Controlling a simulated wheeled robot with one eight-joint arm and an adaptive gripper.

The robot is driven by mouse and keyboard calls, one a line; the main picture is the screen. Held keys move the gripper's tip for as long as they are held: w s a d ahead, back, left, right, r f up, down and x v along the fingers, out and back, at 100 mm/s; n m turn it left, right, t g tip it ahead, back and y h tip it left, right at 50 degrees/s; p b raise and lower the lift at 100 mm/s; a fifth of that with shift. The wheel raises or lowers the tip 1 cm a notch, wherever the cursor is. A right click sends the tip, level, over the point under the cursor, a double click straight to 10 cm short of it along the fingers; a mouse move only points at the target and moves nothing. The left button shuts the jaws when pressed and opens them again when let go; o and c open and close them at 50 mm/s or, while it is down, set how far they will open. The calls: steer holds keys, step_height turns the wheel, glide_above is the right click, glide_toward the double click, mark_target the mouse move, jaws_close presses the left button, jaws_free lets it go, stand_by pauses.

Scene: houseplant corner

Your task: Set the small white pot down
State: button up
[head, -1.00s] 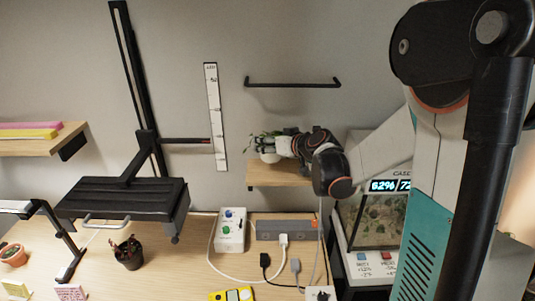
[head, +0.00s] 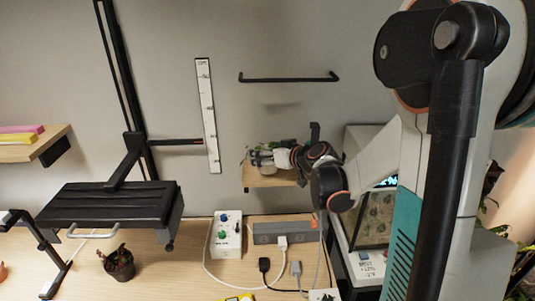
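The small white pot (head: 264,160), with green leaves spilling to its left, is at the small wooden shelf (head: 262,183) on the back wall. My gripper (head: 272,157) is right at the pot, reaching in from the right. The fingers are small here and overlap the pot, so I cannot tell whether they still press on it. The pot looks upright, with its base at or very near the shelf top. My wrist hides the right end of the shelf.
A black rail (head: 290,78) is above the shelf. A glass tank (head: 375,217) stands to the right, partly behind my arm. Below are a grey power strip (head: 283,232), a white control box (head: 226,235) and cables. A black lamp (head: 115,203) and dark potted plant (head: 119,264) are left.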

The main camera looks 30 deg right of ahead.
steer(key=shift+r, duration=0.1)
steer(key=shift+s+r, duration=0.1)
steer(key=shift+r, duration=0.05)
steer(key=p+v, duration=0.3)
steer(key=v, duration=0.8)
steer(key=shift+s+r, duration=0.15)
steer(key=shift+s, duration=0.2)
steer(key=shift+d, duration=0.1)
stand_by(0.6)
